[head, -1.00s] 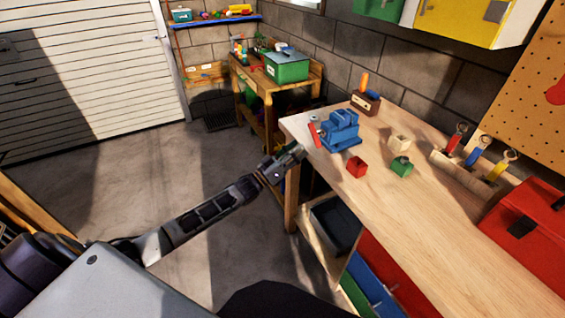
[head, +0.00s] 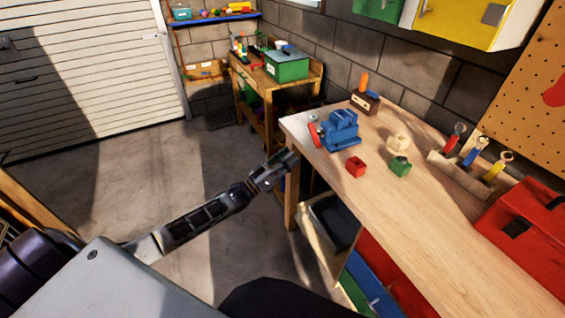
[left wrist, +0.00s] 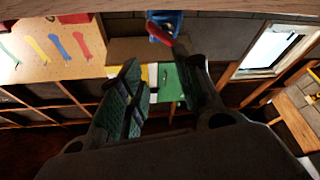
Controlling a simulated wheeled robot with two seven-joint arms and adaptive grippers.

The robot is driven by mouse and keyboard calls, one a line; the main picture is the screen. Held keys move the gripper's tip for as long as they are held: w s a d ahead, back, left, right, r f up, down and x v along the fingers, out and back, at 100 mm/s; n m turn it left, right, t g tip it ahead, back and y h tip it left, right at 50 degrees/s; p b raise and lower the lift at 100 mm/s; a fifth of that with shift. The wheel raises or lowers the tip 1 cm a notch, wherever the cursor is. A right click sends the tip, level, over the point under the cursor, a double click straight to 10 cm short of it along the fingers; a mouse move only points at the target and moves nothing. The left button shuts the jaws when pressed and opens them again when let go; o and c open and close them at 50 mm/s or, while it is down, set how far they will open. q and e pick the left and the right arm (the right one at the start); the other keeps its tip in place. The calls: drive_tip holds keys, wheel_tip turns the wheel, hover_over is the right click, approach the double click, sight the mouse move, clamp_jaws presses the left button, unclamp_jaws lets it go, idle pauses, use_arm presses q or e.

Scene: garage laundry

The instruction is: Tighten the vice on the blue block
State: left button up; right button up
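The blue vice (head: 341,137) stands at the near left corner of the wooden workbench, with its red handle (head: 313,134) facing left. A blue piece (head: 344,117) shows at the top of the jaws; I cannot clearly separate the block from the vice. My left gripper (head: 292,158) is beside the bench's left edge, below and left of the handle, and not touching it. In the left wrist view the fingers (left wrist: 158,88) are apart and empty, with the red handle (left wrist: 159,33) and part of the vice (left wrist: 168,18) beyond them. My right gripper is out of view.
On the workbench (head: 450,240), a red block (head: 355,167), a green block (head: 400,166) and a cream block (head: 398,142) lie right of the vice. A tool rack (head: 470,178) and red toolbox (head: 525,235) stand farther right. Open floor lies left of the bench.

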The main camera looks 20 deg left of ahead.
use_arm(q)
drive_tip(key=shift+p+v, duration=0.35)
drive_tip(key=shift+v, duration=0.75)
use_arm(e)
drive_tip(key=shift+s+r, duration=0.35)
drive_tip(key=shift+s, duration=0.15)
use_arm(q)
drive_tip(key=shift+s+d+r, duration=0.1)
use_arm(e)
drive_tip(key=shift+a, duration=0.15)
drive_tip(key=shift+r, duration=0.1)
use_arm(q)
drive_tip(key=v, duration=1.2)
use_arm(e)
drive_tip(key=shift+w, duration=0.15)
